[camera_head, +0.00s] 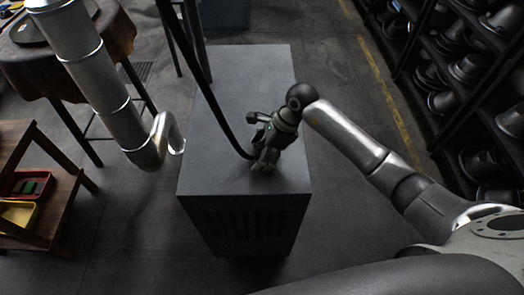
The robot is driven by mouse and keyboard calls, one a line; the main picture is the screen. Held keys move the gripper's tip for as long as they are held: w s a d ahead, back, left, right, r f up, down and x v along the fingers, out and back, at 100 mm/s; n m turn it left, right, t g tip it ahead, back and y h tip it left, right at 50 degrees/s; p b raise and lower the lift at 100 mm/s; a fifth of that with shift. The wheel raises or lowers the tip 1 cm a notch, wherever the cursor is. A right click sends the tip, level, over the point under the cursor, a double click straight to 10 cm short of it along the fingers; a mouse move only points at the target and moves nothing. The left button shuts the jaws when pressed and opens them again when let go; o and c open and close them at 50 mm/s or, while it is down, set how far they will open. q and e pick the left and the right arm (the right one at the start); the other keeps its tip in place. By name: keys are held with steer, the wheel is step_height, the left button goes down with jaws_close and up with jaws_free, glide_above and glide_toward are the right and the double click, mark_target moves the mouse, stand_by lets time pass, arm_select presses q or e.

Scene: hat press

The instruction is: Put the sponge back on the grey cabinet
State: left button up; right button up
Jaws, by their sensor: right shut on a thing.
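The grey cabinet (235,85) stands in the middle of the view, with a bare, flat top and a slotted front. My right gripper (263,164) reaches in from the right and points down over the front right part of the cabinet top. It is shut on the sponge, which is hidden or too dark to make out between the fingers. I cannot tell whether the fingers or the sponge touch the top. My left gripper is not in view.
A black hose (203,84) curves down beside my right gripper. A shiny metal pipe (100,80) hangs left of the cabinet. A wooden shelf (52,205) with red and yellow trays is at left. Racks of dark hat moulds (470,68) line the right. Most of the cabinet top is clear.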

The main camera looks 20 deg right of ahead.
steer(key=shift+f, duration=0.1)
steer(key=o, duration=0.9)
steer(key=shift+r, duration=0.2)
steer(key=shift+d+r, duration=0.2)
steer(key=shift+r, duration=0.1)
steer(key=b+v, duration=0.1)
steer(key=v, duration=1)
steer(key=shift+b, duration=0.3)
steer(key=shift+s, duration=0.1)
